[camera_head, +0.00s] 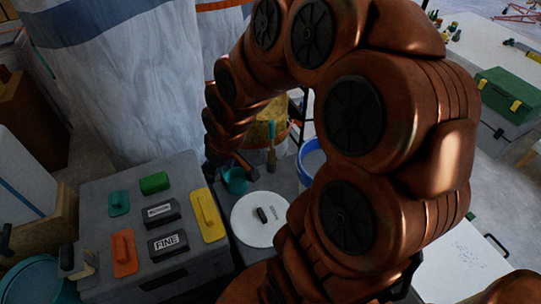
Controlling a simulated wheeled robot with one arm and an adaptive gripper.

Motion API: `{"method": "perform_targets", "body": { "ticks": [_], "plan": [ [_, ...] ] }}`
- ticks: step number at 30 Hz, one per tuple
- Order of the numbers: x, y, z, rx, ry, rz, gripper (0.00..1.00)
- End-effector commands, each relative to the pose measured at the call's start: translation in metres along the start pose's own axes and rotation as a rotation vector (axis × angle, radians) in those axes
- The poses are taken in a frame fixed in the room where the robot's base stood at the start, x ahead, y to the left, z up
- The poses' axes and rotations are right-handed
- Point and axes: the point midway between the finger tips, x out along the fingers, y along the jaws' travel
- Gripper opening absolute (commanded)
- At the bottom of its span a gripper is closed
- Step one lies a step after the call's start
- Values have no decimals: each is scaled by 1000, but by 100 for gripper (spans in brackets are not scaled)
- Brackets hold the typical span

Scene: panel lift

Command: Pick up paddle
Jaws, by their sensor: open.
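Nothing in view can be surely told as the paddle. Flat-handled tools lie on a grey box top (95,210): a teal float (118,203), an orange float (124,252) and a yellow float (208,216). A white round board (259,219) with a dark handle lies on a grey surface to their right. A tool with a teal handle (271,158) stands upright near a small teal cup (234,180). My gripper (234,167) points down just above or behind this cup, open, partly hidden by its own links. I see nothing held in it.
A green block (154,183) and dark blocks, one marked FINE (168,244), share the box top. A blue-rimmed bucket (312,157) stands behind the round board. A plastic-wrapped column (120,85) rises behind. A green toolbox (510,94) is at right. My arm covers the middle.

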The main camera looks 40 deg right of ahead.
Motion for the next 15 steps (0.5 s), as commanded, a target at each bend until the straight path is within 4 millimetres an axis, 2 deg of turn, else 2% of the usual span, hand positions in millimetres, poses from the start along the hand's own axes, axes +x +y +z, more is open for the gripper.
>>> {"method": "perform_targets", "body": {
  "ticks": [1,3,9,15],
  "plan": [
    [34,11,-3,4,40,-6,57],
    [63,26,-17,1,116,-7,57],
    [134,74,-51,17,349,7,57],
    [190,133,-70,68,593,62,57]
  ]
}}
